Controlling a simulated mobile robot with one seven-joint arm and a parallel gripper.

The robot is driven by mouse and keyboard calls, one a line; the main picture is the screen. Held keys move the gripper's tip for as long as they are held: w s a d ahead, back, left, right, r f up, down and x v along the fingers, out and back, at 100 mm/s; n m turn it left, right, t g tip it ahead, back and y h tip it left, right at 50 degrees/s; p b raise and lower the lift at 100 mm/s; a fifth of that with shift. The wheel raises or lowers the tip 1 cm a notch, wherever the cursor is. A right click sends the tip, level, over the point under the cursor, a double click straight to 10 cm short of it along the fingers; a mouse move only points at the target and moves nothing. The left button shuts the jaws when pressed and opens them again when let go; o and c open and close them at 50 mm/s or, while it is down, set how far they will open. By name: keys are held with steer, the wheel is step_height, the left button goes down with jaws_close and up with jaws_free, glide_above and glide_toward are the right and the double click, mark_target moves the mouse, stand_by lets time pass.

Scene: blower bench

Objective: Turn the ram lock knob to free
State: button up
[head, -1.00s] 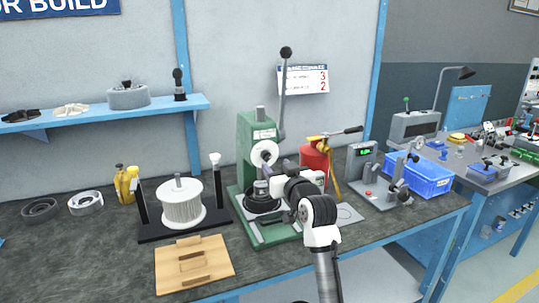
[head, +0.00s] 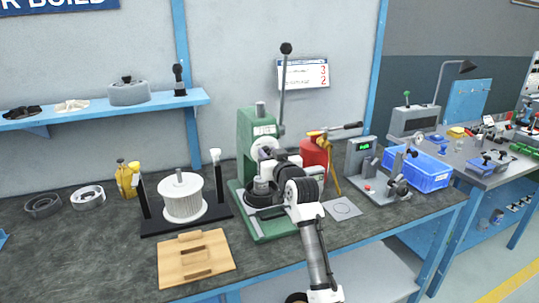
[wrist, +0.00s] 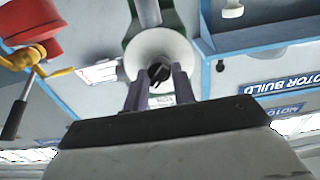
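The green press (head: 246,135) stands on the bench with a tall black-ended lever. A pale round disc (head: 264,143) is on its front, partly hidden by my arm. In the wrist view the disc (wrist: 143,45) faces me with a small dark knob (wrist: 158,73) at its middle, which looks like the ram lock knob. My gripper (wrist: 160,78) has its two fingers apart, one on each side of the knob. I cannot tell whether they touch it. In the head view my gripper is mostly hidden behind the wrist, close to the disc.
A red container (head: 314,152) and a yellow tool with a dark handle (head: 346,127) stand close right of the press. A white spool (head: 182,198) on a black base and a wooden board (head: 196,259) lie left. Bare bench is at front left.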

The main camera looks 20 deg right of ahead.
steer(key=shift+c, duration=1.3)
steer(key=shift+f+b, duration=0.15)
steer(key=shift+b, duration=0.4)
steer(key=n+b, duration=1.4)
steer(key=n, duration=0.3)
steer(key=shift+a+n, duration=0.15)
steer(key=shift+n, duration=0.25)
